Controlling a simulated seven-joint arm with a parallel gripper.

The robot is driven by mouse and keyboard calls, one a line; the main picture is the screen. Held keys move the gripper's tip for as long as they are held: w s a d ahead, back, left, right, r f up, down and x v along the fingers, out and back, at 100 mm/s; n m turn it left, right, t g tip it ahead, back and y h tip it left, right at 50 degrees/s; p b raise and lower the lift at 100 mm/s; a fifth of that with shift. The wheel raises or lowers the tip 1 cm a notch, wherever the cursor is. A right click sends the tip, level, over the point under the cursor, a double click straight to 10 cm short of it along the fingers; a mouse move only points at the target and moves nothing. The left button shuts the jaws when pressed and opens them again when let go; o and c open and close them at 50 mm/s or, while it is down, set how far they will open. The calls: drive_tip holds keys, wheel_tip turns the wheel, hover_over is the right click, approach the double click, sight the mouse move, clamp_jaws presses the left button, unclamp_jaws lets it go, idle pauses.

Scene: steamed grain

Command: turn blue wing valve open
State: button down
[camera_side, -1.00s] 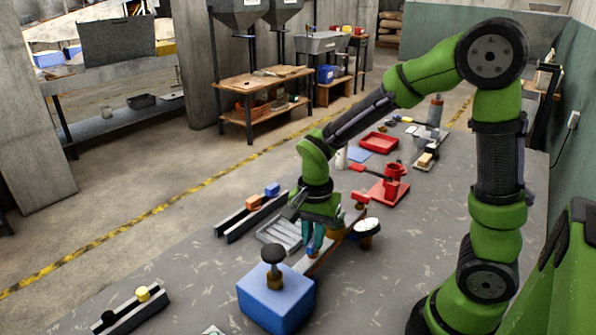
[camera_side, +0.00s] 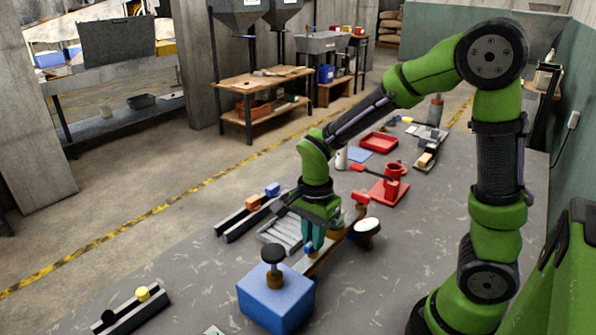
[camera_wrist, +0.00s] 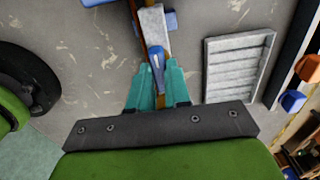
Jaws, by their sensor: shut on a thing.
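The blue wing valve (camera_side: 309,247) stands on a grey wooden bar on the table, mostly hidden by my gripper in the side view. In the wrist view its blue wing (camera_wrist: 156,58) lies between my teal fingers, roughly in line with the bar (camera_wrist: 153,22). My gripper (camera_side: 313,243) points down and is shut on the wing. It also shows in the wrist view (camera_wrist: 157,72). The valve's body under the wing is mostly hidden.
A blue block with a black knob (camera_side: 276,300) stands at the bar's near end. A round dial (camera_side: 367,226) and red-handled valve (camera_side: 361,199) are close on the right. A grey slatted tray (camera_side: 280,236) lies left; a red press (camera_side: 390,187) stands behind.

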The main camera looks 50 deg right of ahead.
drive_tip(key=c, duration=1.1)
unclamp_jaws()
drive_tip(key=shift+r, duration=0.15)
wheel_tip(320, 180, up, 17)
drive_tip(key=shift+f, duration=0.15)
drive_tip(key=s+n+t, duration=0.2)
drive_tip(key=n, duration=0.2)
drive_tip(key=s+a+f+n+t+y, duration=0.1)
drive_tip(key=s+n+t, duration=0.1)
drive_tip(key=n, duration=0.3)
drive_tip(key=s+a+n+t+y, duration=0.1)
drive_tip(key=s+n+t, duration=0.2)
drive_tip(key=s+n, duration=0.1)
drive_tip(key=shift+a+f+n, duration=0.15)
drive_tip(key=shift+f+n, duration=0.05)
drive_tip(key=shift+n, duration=0.4)
